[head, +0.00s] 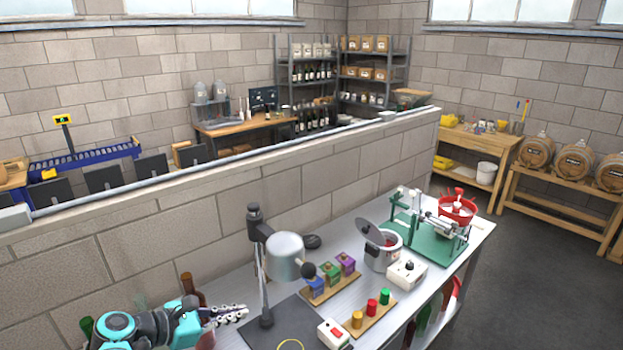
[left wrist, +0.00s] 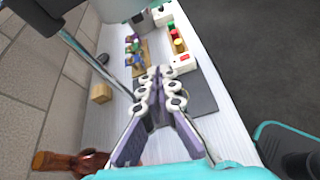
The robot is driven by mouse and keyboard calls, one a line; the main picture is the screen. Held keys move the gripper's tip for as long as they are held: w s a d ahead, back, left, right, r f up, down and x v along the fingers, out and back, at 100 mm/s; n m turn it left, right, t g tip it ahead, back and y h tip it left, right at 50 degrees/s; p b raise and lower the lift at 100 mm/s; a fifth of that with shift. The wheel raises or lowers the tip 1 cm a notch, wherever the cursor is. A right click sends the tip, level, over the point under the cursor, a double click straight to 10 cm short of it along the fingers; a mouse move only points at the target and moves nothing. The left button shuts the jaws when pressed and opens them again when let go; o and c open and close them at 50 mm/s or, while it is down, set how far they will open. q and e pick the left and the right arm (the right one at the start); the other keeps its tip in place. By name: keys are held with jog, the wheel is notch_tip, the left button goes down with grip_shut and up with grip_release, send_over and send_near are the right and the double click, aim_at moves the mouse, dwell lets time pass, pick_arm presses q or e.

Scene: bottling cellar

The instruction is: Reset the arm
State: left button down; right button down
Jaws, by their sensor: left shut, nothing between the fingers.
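My left gripper (head: 232,313) reaches in from the lower left, over the left end of the metal workbench (head: 370,330). Its fingers are shut with nothing between them. In the left wrist view the shut fingers (left wrist: 158,88) point along the bench towards the dark mat (left wrist: 203,94). Brown bottles (head: 187,284) stand close to the gripper, partly hidden by it. One brown bottle (left wrist: 68,160) shows at the lower left of the wrist view. My right gripper is not in view.
A stand with a grey metal head (head: 285,256) rises right of the gripper. A red-switch box (head: 334,334), coloured knobs (head: 372,306), coloured blocks (head: 330,274), a lidded pot (head: 384,255) and a green machine (head: 428,240) stand further right. A block wall (head: 190,230) runs behind.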

pick_arm(q)
jog(key=s+d+f+m+g+y+b, duration=0.1)
jog(key=s+f+m+y+b, duration=0.2)
jog(key=s+f+m, duration=0.4)
jog(key=s+d+f+m+g+y+b, duration=0.1)
jog(key=s+f+m+y+b, duration=0.3)
jog(key=m, duration=1.4)
jog(key=shift+s+d+f+y, duration=0.7)
jog(key=shift+s+f+y, duration=0.4)
jog(key=shift+s+f, duration=0.65)
